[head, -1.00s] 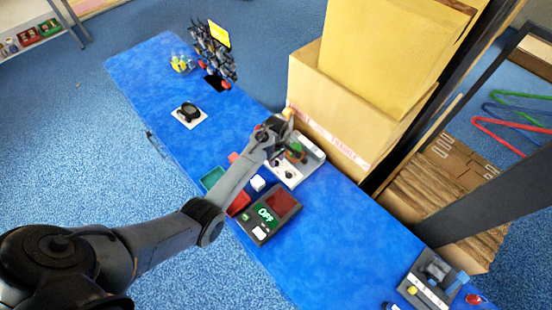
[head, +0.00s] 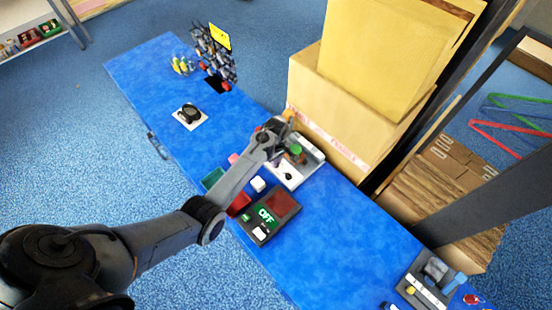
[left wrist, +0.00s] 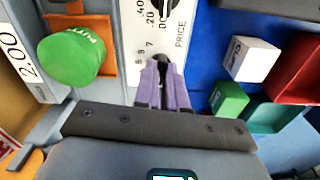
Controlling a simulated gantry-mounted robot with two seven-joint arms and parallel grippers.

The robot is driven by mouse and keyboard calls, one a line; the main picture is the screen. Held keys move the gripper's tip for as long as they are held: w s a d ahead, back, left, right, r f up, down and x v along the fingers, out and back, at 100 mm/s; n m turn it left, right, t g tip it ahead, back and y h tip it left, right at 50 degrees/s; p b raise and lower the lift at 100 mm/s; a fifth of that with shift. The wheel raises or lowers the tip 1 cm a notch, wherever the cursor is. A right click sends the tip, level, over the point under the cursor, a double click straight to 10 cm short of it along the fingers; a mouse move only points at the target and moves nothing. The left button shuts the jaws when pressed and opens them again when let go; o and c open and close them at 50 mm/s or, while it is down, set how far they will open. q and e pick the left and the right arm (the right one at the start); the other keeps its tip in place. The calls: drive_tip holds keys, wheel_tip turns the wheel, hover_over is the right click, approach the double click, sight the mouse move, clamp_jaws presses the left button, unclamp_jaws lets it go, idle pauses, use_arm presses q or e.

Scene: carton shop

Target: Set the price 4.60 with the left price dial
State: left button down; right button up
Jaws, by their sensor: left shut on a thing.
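The price unit (head: 310,168) is a white panel in a grey frame on the blue table, in front of the cartons. My left gripper (head: 280,143) is over its left part. In the left wrist view the purple fingers (left wrist: 164,85) are shut on a dark dial knob (left wrist: 163,62), with printed digits such as 6, 7 and 8 around it. The fingers mostly hide the knob, so its pointer cannot be read. The other dial (left wrist: 166,4), marked .00, .20 and .40, is free beside the word PRICE. A white card (left wrist: 8,50) reads 2.00. My right gripper is out of view.
A green round putty piece (left wrist: 72,55) is on an orange part beside the panel. A white cube (left wrist: 249,59), green block (left wrist: 228,101) and red tray (left wrist: 303,72) lie opposite. A box reading OFF (head: 267,217) stands nearby. Cartons (head: 340,115) rise close behind.

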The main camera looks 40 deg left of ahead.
use_arm(q)
drive_tip(key=m+p, duration=0.2)
drive_tip(key=shift+r+m, duration=0.25)
drive_tip(key=shift+m, duration=0.05)
drive_tip(key=m+p, duration=0.1)
drive_tip(key=m, duration=0.1)
drive_tip(key=shift+m, duration=0.4)
drive_tip(key=shift+f+m+p, duration=0.1)
drive_tip(key=shift+m+p, duration=0.55)
drive_tip(key=shift+m, duration=0.55)
drive_tip(key=shift+f+m+p, duration=0.1)
drive_tip(key=shift+m+p, duration=0.25)
drive_tip(key=shift+m, duration=0.85)
drive_tip(key=c, duration=1.2)
unclamp_jaws()
